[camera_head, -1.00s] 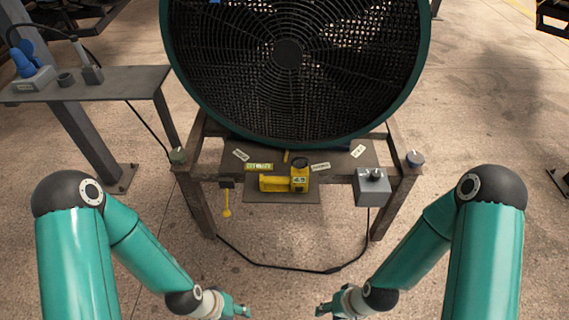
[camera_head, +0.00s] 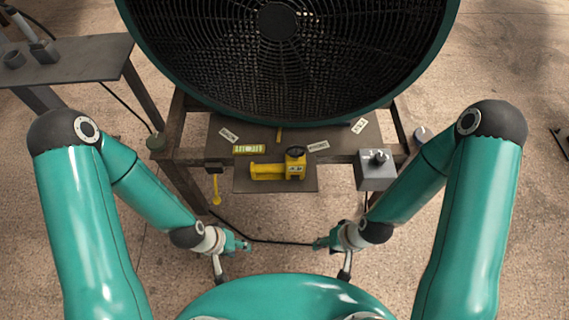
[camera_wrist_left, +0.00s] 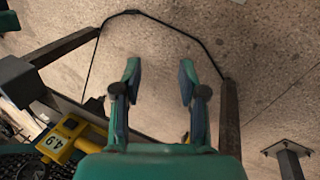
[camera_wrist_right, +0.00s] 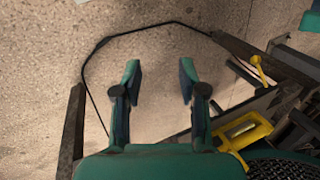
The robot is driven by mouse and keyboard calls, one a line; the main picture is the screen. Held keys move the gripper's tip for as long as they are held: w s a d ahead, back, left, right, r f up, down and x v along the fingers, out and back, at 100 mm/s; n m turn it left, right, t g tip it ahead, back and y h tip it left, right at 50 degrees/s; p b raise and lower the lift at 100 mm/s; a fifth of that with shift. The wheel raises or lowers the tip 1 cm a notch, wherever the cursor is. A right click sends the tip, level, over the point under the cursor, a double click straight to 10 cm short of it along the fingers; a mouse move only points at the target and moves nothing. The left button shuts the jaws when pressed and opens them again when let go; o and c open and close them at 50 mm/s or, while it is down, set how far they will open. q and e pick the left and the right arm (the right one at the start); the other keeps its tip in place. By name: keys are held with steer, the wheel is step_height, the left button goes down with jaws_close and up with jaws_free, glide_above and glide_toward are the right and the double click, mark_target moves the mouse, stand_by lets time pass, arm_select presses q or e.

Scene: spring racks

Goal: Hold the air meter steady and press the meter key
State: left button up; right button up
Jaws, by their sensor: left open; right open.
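The yellow air meter (camera_head: 268,171) lies on a small shelf at the front of the fan stand, with a dark round part on top at its right end. Its face marked 4.9 shows in the left wrist view (camera_wrist_left: 62,138), and part of its yellow body shows in the right wrist view (camera_wrist_right: 240,134). I cannot pick out the meter key for certain. My left gripper (camera_head: 245,246) is open and empty, in front of and below the shelf; its spread fingers show in its wrist view (camera_wrist_left: 160,78). My right gripper (camera_head: 318,243) is open and empty too (camera_wrist_right: 158,78), also apart from the meter.
A large fan (camera_head: 280,60) stands behind the meter. A grey box with a knob (camera_head: 377,176) is mounted right of the shelf. A yellow tag-like piece (camera_head: 215,188) hangs at left. A black cable (camera_head: 265,241) loops below. A side table (camera_head: 70,62) stands at left.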

arm_select(q)
steer(key=shift+o, duration=1.1)
steer(key=shift+f, duration=0.1)
arm_select(e)
steer(key=shift+o, duration=1.1)
steer(key=shift+f, duration=0.1)
arm_select(q)
steer(key=shift+o, duration=0.4)
step_height(320, 180, down, 2)
steer(key=shift+f+b, duration=0.1)
steer(key=shift+b, duration=1.1)
arm_select(e)
steer(key=shift+o, duration=1)
step_height(320, 180, down, 2)
steer(key=shift+f, duration=0.1)
arm_select(q)
steer(key=shift+o, duration=0.2)
steer(key=shift+r, duration=0.2)
